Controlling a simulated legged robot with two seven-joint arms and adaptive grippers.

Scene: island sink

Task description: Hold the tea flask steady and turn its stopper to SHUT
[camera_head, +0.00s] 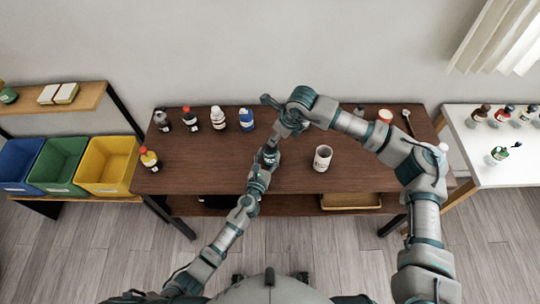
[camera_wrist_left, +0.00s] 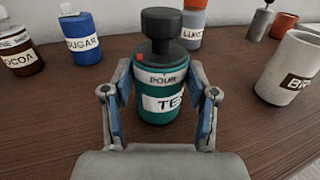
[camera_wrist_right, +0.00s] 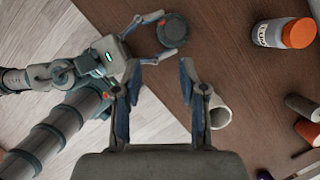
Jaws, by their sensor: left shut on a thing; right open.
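The green tea flask (camera_wrist_left: 156,102) stands upright on the brown table, with a TEA label, a grey collar reading POUR and a red mark. Its black stopper (camera_wrist_left: 162,28) is on top. My left gripper (camera_wrist_left: 164,90) is shut around the flask's body; in the head view the left gripper (camera_head: 261,171) is at the flask (camera_head: 270,157). My right gripper (camera_wrist_right: 162,62) is open and empty, its fingertips close below the round stopper (camera_wrist_right: 172,30) in the right wrist view. In the head view the right arm hides part of the area above the flask.
A pale mug (camera_head: 322,158) stands right of the flask. Cocoa (camera_wrist_left: 20,50) and sugar (camera_wrist_left: 82,42) containers and other bottles line the table's back left. An orange-lidded container (camera_wrist_right: 284,33) stands behind. Coloured bins (camera_head: 107,165) are at the left, a white table (camera_head: 500,170) at the right.

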